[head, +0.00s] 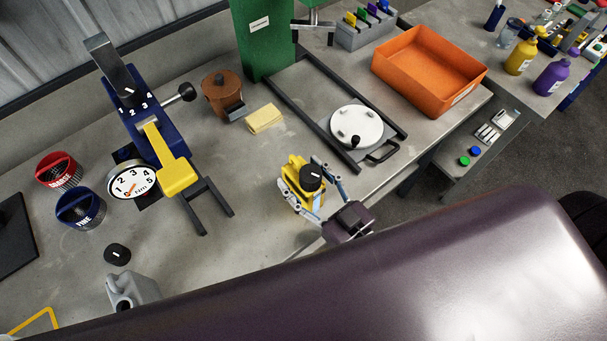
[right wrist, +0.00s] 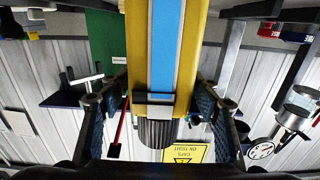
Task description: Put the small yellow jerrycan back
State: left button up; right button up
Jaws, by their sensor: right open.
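My right gripper (head: 303,178) is open, with one finger on each side of the jerrycan. In the right wrist view the jerrycan (right wrist: 195,50) appears upside down between the spread fingers (right wrist: 160,112), with a blue stripe on its side and the dark ribbed cap (right wrist: 156,132) below. Contact between fingers and jerrycan cannot be told. My left gripper is not in view.
A round white plate (head: 357,126) in a dark frame and an orange tray (head: 428,62) lie behind and right.

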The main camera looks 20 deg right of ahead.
jog(key=shift+s+r, duration=0.1)
jog(key=shift+s, duration=0.05)
jog(key=b+v, duration=0.2)
jog(key=v, duration=0.9)
jog(key=shift+s+d, duration=0.15)
jog(key=shift+s, duration=0.25)
